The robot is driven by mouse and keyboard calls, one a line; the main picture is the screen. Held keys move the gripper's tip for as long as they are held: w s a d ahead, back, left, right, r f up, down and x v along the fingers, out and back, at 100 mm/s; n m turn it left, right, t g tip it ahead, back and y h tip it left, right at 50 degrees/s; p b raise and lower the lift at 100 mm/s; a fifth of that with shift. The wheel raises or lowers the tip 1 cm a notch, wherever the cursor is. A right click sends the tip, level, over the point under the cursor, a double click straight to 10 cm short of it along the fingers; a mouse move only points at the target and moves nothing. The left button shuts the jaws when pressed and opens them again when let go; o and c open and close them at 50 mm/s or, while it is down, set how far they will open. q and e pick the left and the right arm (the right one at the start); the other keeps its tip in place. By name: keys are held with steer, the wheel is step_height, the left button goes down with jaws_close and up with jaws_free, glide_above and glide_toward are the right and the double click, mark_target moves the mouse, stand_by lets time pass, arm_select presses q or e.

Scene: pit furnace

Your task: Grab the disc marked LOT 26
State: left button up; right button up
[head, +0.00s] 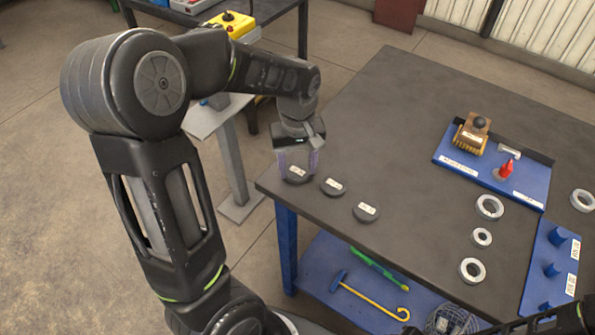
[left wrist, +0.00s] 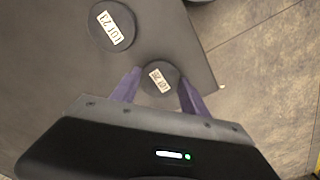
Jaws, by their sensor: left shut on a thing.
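A small dark round disc with a white label (left wrist: 160,78) sits between the fingers of my left gripper (left wrist: 159,84). Its label is upside down in the left wrist view and seems to read LOT 26. The same disc shows in the head view (head: 297,178) near the table's left corner, partly behind the fingers. My left gripper (head: 298,170) points down and is shut on this disc, at or very near the tabletop. A second disc, LOT 23 (left wrist: 111,25), lies beside it, apart from the fingers. My right gripper is not visible.
Two other labelled discs (head: 333,187) (head: 366,212) lie to the right on the dark table (head: 400,120). Metal rings (head: 489,207), a blue tray (head: 520,187) with a brush and a red item, and a blue peg board (head: 545,262) stand further right. The table's middle is clear.

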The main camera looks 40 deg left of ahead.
mark_target(298, 170)
arm_select(q)
jaws_close()
steer(key=shift+r, duration=0.1)
steer(key=shift+w+r, duration=0.1)
steer(key=shift+r, duration=0.15)
step_height(298, 170, up, 9)
steer(key=shift+r, duration=0.2)
steer(key=shift+f, duration=0.1)
stand_by(0.4)
